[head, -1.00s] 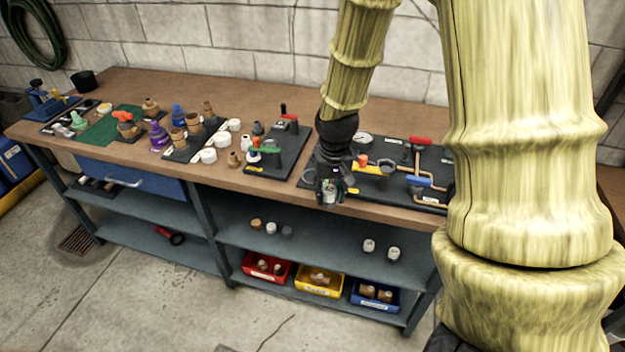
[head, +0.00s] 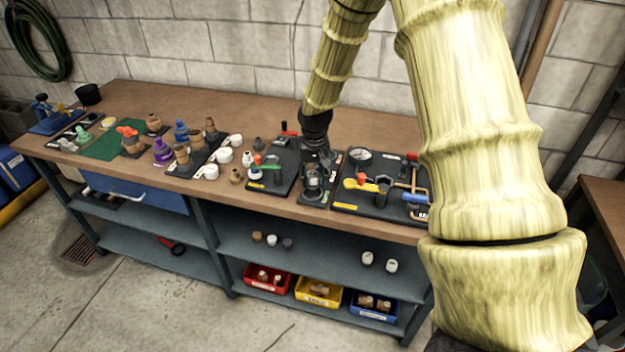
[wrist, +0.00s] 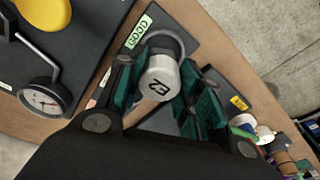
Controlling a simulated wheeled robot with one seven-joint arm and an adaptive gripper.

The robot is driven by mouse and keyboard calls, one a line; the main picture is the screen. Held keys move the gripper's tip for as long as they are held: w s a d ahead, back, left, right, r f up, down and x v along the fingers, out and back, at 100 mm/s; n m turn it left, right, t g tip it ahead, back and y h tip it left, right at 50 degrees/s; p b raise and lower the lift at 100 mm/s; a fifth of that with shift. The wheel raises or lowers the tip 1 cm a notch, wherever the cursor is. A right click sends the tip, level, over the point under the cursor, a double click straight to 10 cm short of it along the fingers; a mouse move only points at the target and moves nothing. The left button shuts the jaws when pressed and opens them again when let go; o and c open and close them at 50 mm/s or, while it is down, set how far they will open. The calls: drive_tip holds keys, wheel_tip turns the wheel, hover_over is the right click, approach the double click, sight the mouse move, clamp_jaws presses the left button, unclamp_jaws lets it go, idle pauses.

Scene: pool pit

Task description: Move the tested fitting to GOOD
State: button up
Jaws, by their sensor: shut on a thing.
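The fitting (wrist: 160,82) is a pale, whitish cylinder marked "E2" in the wrist view. My gripper (wrist: 157,70) is shut on it, with green-lined fingers on both sides. A dark plate with a green-white "GOOD" label (wrist: 138,32) lies just beyond the fitting. A grey ring (wrist: 181,42) on this plate shows partly behind the fitting. I cannot tell whether the fitting touches the plate. In the head view my gripper (head: 313,172) is low over the narrow dark plate (head: 318,197), and the fitting is hard to make out there.
A board with a gauge (head: 360,156), yellow handle and copper pipes lies close on the right. A valve board (head: 268,182) lies close on the left. Several fittings (head: 182,155) stand further left. Red, yellow and blue bins (head: 320,291) sit on the lower shelf.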

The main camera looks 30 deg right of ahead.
sight(313, 183)
drive_tip(key=shift+w+d, duration=0.1)
drive_tip(key=shift+w, duration=0.1)
drive_tip(key=shift+f+p, duration=0.85)
drive_tip(key=shift+f, duration=0.9)
drive_tip(key=o, duration=1)
drive_tip(key=shift+f, duration=0.15)
drive_tip(key=shift+o, duration=0.2)
drive_tip(key=shift+s+a+r+b, duration=0.1)
drive_tip(key=shift+s+r+b, duration=0.35)
drive_tip(key=shift+r, duration=1.6)
drive_tip(key=shift+a+r+b, duration=0.1)
drive_tip(key=shift+r+b, duration=0.7)
drive_tip(key=shift+r, duration=1.25)
drive_tip(key=shift+s+a+r+b, duration=0.1)
drive_tip(key=shift+s+r+b, duration=0.35)
drive_tip(key=shift+r, duration=1.6)
drive_tip(key=shift+w, duration=0.2)
